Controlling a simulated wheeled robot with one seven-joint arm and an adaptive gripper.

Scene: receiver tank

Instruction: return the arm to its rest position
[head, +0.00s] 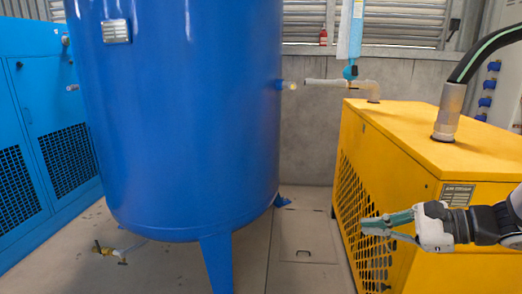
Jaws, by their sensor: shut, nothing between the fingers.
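My gripper (376,225) is at the lower right of the head view, on the end of my arm, which comes in from the right edge. Its fingers point left and are shut with nothing held. It shows in front of the yellow machine (395,141), overlapping the machine's perforated front panel. I cannot tell how far the fingertips are from that panel.
A large blue tank (185,120) on legs stands left of centre. Blue cabinets (45,140) stand at the far left. A valve (108,250) on a short pipe sits low by the tank. Bare floor (300,270) lies between tank and yellow machine. A black hose (480,55) rises from the machine.

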